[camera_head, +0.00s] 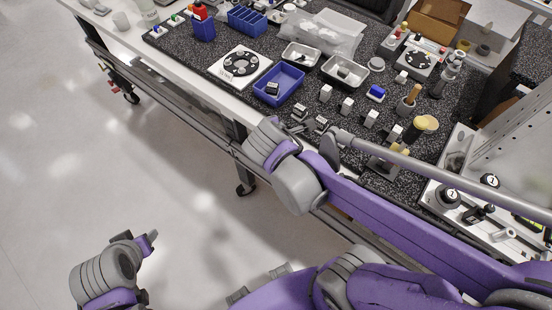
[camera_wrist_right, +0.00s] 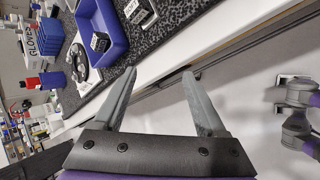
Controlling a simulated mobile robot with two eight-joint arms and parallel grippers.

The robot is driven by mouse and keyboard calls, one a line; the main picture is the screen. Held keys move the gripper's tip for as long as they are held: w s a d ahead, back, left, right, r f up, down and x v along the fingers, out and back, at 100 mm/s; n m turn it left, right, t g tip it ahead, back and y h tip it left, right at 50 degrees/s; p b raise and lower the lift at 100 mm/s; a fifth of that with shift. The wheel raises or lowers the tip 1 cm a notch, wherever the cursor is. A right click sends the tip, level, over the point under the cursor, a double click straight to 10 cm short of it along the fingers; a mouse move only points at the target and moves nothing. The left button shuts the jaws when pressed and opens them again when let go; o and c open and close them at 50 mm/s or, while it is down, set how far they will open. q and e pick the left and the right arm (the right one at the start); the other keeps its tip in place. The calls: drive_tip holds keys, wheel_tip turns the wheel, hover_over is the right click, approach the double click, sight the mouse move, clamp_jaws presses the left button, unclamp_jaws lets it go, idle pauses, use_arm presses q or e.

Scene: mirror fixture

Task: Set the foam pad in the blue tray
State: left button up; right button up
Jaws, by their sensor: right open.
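The blue tray (camera_head: 291,78) sits on the dark speckled mat near the table's front edge. A small dark block with a pale face (camera_head: 272,89) lies in it; I cannot tell whether it is the foam pad. I cannot pick out a foam pad for sure elsewhere. In the right wrist view the tray (camera_wrist_right: 117,46) is at the upper left with the dark block (camera_wrist_right: 99,41) in it. My right gripper (camera_wrist_right: 158,75) is open and empty, near the table edge and apart from the tray.
Metal trays (camera_head: 345,71), a white plate with a dark ring (camera_head: 240,64) and several small blocks surround the tray. A blue bin (camera_head: 203,28) stands behind on the left. My arm crosses the table's front edge. The floor (camera_head: 120,170) at left is clear.

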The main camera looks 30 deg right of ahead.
drive_tip(key=s+a+f+m+y, duration=0.2)
drive_tip(key=s+a+m+y, duration=0.2)
drive_tip(key=s+m, duration=0.4)
drive_tip(key=shift+s+a+f+m+g+y, duration=0.35)
drive_tip(key=shift+a+m, duration=0.2)
drive_tip(key=shift+m, duration=2.65)
